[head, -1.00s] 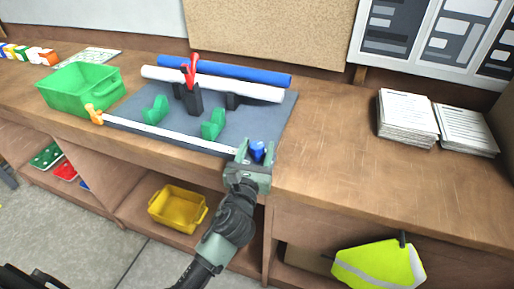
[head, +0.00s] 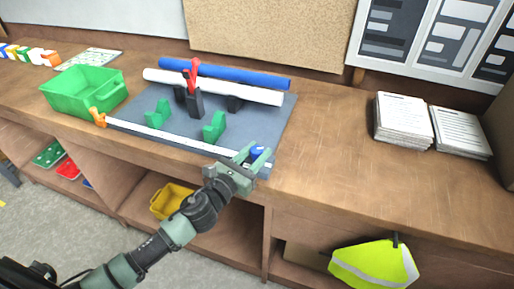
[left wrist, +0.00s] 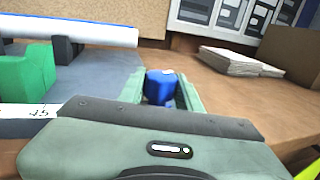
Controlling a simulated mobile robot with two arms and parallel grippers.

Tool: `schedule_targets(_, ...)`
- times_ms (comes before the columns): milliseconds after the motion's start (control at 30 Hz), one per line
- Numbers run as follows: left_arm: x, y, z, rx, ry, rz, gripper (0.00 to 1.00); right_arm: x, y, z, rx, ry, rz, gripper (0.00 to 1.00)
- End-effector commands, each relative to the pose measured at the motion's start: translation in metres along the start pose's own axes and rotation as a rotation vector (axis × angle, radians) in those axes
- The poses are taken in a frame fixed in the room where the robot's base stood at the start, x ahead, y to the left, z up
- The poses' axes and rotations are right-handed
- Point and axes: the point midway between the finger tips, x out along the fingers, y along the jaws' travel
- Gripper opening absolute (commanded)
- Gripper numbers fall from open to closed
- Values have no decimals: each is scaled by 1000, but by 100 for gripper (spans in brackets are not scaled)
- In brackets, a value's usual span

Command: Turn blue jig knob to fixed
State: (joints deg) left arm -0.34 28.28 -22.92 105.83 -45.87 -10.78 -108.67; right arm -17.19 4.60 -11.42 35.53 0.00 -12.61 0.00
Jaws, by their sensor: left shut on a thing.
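The blue knob (head: 257,151) sits at the front right corner of the grey jig board (head: 262,118). My left gripper (head: 255,155) reaches it from the front and is shut on it, one finger on each side. In the left wrist view the blue knob (left wrist: 160,87) shows between the two green fingers, partly hidden behind the gripper body. Any marks by the knob are too small or hidden to read. My right gripper is not in view.
The jig carries green supports (head: 214,127), a white tube (head: 215,87), a blue tube (head: 225,73) and a red clamp (head: 193,72). A green bin (head: 85,92) stands left. Paper stacks (head: 403,119) lie right. The bench between jig and papers is clear.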

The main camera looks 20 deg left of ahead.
Motion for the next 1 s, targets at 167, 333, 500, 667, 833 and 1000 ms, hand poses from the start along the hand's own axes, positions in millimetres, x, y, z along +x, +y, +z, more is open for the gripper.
schedule_targets(167, 0, 2, -4, 7, 0, -164, 0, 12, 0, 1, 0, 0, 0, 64)
schedule_targets(333, 1, 2, -6, 6, -1, -300, 0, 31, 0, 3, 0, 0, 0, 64)
schedule_targets(500, 1, 2, -6, 4, -2, -408, 0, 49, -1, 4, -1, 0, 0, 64)
schedule_targets(667, 1, 1, -5, 2, -1, -477, 0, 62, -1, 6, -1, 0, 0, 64)
schedule_targets(833, 0, 0, -2, 1, -1, -519, 0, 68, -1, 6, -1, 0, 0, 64)
schedule_targets(1000, 0, 0, -1, -1, -1, -535, 0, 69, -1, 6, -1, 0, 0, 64)
